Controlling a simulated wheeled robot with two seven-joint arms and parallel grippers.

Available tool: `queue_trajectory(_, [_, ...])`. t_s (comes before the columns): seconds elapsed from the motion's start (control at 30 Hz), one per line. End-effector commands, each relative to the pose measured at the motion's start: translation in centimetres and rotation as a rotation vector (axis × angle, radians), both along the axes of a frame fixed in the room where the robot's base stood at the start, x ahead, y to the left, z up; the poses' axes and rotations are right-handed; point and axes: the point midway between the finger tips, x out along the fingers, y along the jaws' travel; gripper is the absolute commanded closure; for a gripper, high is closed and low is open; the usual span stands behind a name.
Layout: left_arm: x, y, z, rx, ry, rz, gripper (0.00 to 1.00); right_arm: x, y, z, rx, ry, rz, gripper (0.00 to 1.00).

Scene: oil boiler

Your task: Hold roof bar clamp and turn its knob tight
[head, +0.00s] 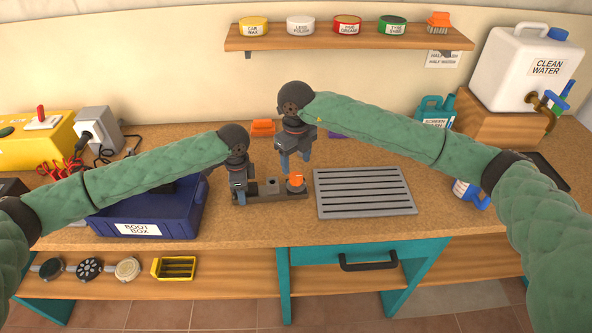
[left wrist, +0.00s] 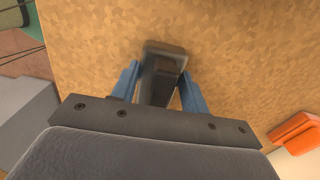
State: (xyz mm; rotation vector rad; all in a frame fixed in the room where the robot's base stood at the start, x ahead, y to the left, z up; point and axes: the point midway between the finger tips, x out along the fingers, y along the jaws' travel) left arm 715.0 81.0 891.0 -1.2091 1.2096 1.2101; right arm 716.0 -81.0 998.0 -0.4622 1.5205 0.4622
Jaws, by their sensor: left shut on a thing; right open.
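The roof bar clamp is a dark grey piece with a flat base (head: 269,188) on the workbench, at the centre of the head view. Its orange knob (head: 295,179) sits on the right end. My left gripper (head: 238,194) is shut on the clamp's left end. In the left wrist view, its blue fingers stand on either side of a dark grey block of the clamp (left wrist: 163,67). My right gripper (head: 294,163) is open and empty, pointing down just above and behind the knob, apart from it.
A blue boot box (head: 150,222) stands left of the clamp, under my left arm. A grey slatted tray (head: 364,192) lies to the right. An orange block (head: 263,127) is behind. A shelf (head: 350,42) with tins hangs above.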

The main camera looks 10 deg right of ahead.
Motion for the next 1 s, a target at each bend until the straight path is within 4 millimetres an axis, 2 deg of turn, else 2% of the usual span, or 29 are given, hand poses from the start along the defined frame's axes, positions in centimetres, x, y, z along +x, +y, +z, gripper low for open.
queue_trajectory(0.03, [0.0,0.0,0.0,0.000,0.000,0.001,0.89,0.0,0.0,1.1,0.001,-0.002,0.001,0.41])
queue_trajectory(0.2, [0.0,0.0,0.0,0.001,0.000,0.001,0.89,0.0,0.0,3.9,0.001,-0.001,0.000,0.41])
queue_trajectory(0.4, [0.0,0.0,0.0,0.001,0.000,0.001,0.89,0.0,0.0,5.9,0.001,0.001,0.000,0.41])
queue_trajectory(1.0, [0.0,0.1,0.0,0.001,0.000,0.001,0.89,0.0,0.0,6.4,0.000,0.001,0.000,0.41])
